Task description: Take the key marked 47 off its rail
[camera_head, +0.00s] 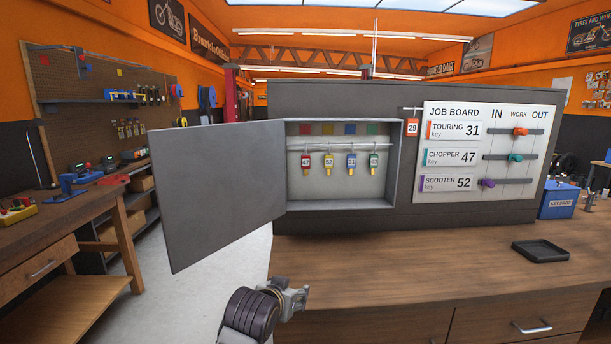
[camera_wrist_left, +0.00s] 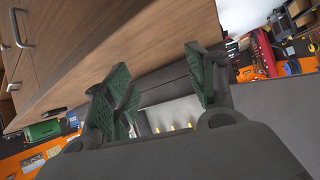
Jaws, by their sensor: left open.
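The key marked 47 (camera_head: 306,163) has a red tag and hangs at the left end of the rail (camera_head: 340,146) inside the open key cabinet (camera_head: 395,165). To its right on the rail hang a yellow-tagged key marked 52 (camera_head: 328,163), a blue-tagged key marked 31 (camera_head: 351,163) and a green-tagged key (camera_head: 374,163) with an unclear number. My left gripper (camera_head: 303,293) is open and empty, low in front of the cabinet near the counter's left edge. In the left wrist view its green-padded fingers (camera_wrist_left: 158,86) are spread, with the cabinet inside (camera_wrist_left: 170,114) beyond them.
The cabinet door (camera_head: 218,192) stands wide open to the left. An orange tag marked 29 (camera_head: 412,127) hangs outside, right of the cabinet. The job board (camera_head: 455,201) is further right.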

